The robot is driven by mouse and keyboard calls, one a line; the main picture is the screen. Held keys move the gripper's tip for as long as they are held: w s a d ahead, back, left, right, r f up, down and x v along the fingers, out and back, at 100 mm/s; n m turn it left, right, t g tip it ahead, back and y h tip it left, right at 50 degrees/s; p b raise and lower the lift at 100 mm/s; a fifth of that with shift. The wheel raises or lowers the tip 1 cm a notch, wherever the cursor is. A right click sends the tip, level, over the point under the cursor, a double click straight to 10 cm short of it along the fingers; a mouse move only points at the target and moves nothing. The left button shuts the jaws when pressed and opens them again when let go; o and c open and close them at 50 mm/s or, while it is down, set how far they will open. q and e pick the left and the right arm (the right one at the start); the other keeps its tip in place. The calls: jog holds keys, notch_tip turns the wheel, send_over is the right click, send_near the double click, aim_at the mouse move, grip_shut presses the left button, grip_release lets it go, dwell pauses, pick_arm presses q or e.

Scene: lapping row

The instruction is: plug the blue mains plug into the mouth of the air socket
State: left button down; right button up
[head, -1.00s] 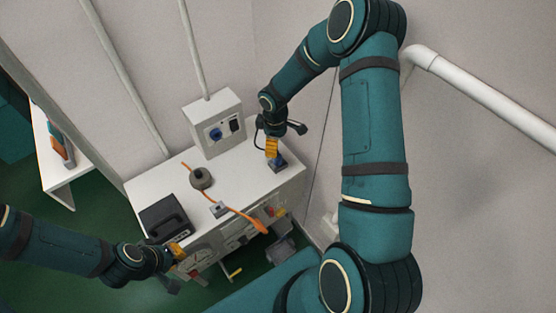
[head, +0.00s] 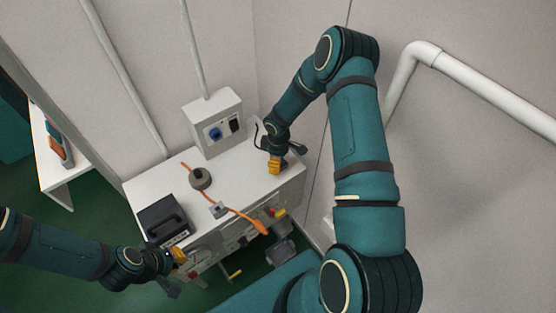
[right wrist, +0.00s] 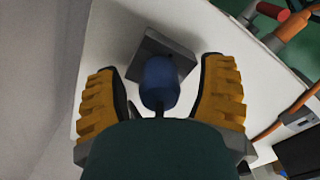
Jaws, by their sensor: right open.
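The blue mains plug (right wrist: 160,82) stands at a dark grey block (right wrist: 180,48) on the white bench top, seen in the right wrist view. My right gripper (right wrist: 160,92) is open, with one yellow finger on each side of the plug and a gap to both. In the head view my right gripper (head: 276,166) is low over the bench's right end and mostly hides the plug. A pale box (head: 212,112) at the wall carries a blue round fitting (head: 215,133) and a black one (head: 234,125). I cannot tell which is the air socket. My left gripper (head: 178,258) is at the bench's front left; its opening is unclear.
A black case (head: 163,218) stands on the bench's left. A grey round object (head: 200,178) and an orange cable (head: 240,214) lie mid-bench. The bench top (head: 245,178) is clear between the cable and my right gripper. A white pipe (head: 480,85) runs along the right wall.

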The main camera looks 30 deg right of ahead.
grip_shut()
